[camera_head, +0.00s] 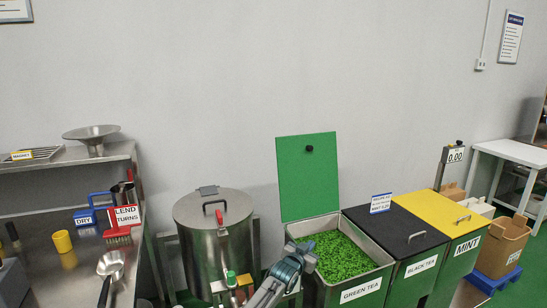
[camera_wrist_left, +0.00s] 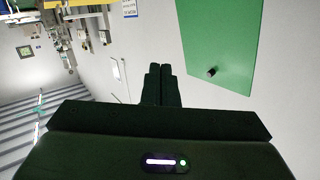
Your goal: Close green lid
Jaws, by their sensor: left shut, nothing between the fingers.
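The green lid (camera_head: 307,177) stands open and upright at the back of the green tea bin (camera_head: 368,289), with a small black knob near its top. The bin is full of green leaves (camera_head: 341,257). My left gripper (camera_head: 305,250) is at the left front of the open bin, in front of and below the lid. In the left wrist view the gripper fingers (camera_wrist_left: 160,72) are together with nothing between them. The green lid (camera_wrist_left: 212,40) with its black knob shows to their right in that view, apart from the fingers. My right gripper is not in view.
The black tea bin (camera_head: 421,270) with a shut black lid and the mint bin (camera_head: 465,248) with a shut yellow lid stand right of the green one. A steel drum (camera_head: 212,245) stands to the left. A steel bench with a scoop (camera_head: 111,265) is far left.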

